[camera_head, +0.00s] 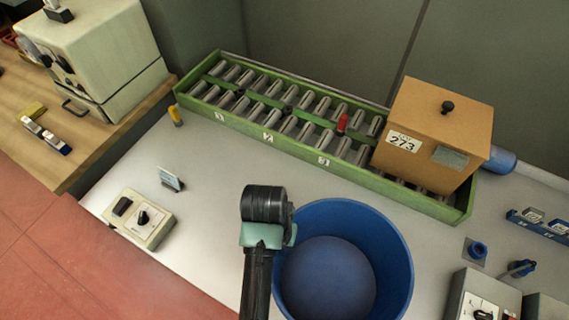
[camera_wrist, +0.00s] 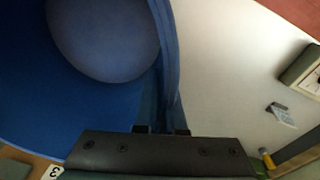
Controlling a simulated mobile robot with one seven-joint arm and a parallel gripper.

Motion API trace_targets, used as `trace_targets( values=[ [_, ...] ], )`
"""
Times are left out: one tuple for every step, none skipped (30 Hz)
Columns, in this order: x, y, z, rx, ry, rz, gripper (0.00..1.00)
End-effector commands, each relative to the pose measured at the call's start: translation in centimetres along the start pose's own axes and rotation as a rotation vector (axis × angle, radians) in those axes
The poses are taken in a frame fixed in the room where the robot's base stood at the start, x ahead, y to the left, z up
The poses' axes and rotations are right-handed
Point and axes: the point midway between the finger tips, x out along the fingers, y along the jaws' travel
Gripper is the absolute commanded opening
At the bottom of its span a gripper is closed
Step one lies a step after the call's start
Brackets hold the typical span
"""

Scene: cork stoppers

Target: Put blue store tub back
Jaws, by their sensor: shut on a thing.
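The blue tub (camera_head: 395,246) is a round, open, empty-looking tub at the front middle of the grey table in the head view. My gripper (camera_head: 290,232) is at the tub's left rim, and my arm hides part of that side. In the wrist view, the tub (camera_wrist: 40,105) fills the left half, with its paler round floor showing. The fingertips of my gripper (camera_wrist: 162,130) are shut on the tub's wall in that view. I cannot tell whether the tub's base touches the table.
A green roller conveyor (camera_head: 263,131) runs along the back, bearing a brown box (camera_head: 436,125) marked 273 and a small red object (camera_head: 342,123). A control box (camera_head: 139,219) and small sign (camera_head: 171,179) stand left. Blue parts (camera_head: 478,250) and grey boxes (camera_head: 482,297) crowd the right.

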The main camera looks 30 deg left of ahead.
Motion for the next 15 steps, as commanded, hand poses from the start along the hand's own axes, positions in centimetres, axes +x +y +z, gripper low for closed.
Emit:
trace_targets(
  values=[
    [0.7, -0.1, 0.1, -0.002, -0.002, 0.001, 0.00],
    [1.1, -0.1, 0.1, -0.001, -0.002, 0.001, 0.00],
    [1.5, -0.1, 0.1, -0.001, 0.000, 0.001, 0.00],
    [1.7, -0.1, 0.1, -0.001, 0.000, 0.000, 0.00],
    [1.9, -0.1, 0.1, -0.001, 0.000, 0.000, 0.00],
    [2.3, -0.2, 0.1, -0.001, 0.001, 0.000, 0.00],
    [2.7, -0.2, 0.1, -0.001, -0.001, 0.001, 0.00],
    [3.1, -0.2, 0.2, -0.001, -0.001, 0.001, 0.00],
    [3.8, -0.2, 0.3, -0.002, -0.003, 0.001, 0.00],
    [4.2, -0.3, 0.2, -0.002, -0.001, 0.000, 0.00],
    [4.7, -0.3, 0.2, -0.002, -0.002, 0.000, 0.00],
    [5.2, -0.4, 0.2, -0.002, 0.000, 0.000, 0.00],
    [5.5, -0.4, 0.3, -0.002, -0.001, 0.000, 0.00],
    [5.8, -0.4, 0.2, -0.001, 0.001, 0.000, 0.00],
    [6.0, -0.4, 0.2, -0.001, 0.001, 0.000, 0.00]
  ],
)
